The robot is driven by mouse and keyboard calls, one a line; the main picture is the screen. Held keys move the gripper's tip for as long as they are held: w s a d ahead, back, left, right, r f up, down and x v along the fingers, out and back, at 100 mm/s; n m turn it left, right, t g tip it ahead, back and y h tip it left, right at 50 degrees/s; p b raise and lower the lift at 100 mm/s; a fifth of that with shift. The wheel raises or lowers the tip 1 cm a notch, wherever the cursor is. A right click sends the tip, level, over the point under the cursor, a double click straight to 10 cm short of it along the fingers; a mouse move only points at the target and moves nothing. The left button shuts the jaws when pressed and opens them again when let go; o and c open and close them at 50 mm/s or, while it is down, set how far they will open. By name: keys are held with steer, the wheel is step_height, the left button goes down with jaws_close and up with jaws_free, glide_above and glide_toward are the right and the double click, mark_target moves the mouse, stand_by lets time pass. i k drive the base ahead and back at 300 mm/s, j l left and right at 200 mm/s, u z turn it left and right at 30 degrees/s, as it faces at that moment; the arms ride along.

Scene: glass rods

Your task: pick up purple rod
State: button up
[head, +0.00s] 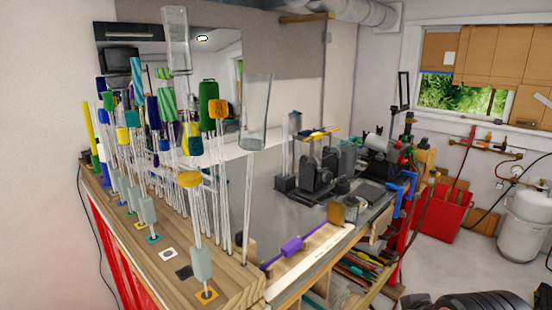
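A purple rod (292,246) lies flat on the bench near its front edge. It is a thin purple stick with a thicker purple block around its middle, running slantwise from lower left to upper right. It lies just right of the wooden rack and seems clear of other things.
A wooden rack (182,268) at left holds several upright glass rods with coloured tops, close beside the purple rod. A small brown block (337,210) stands near the rod's far end. Dark machines (318,168) stand further back. A grey bench surface (268,205) lies behind the rod.

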mark_target(290, 248)
steer(key=i+l+u, duration=0.55)
steer(key=l+u, duration=0.25)
steer(key=l, duration=0.2)
steer(key=i+l+u, duration=0.3)
steer(key=l, duration=0.15)
steer(key=l+u, duration=0.25)
steer(key=l, duration=0.15)
steer(key=l+u, duration=0.25)
steer(key=l, duration=0.2)
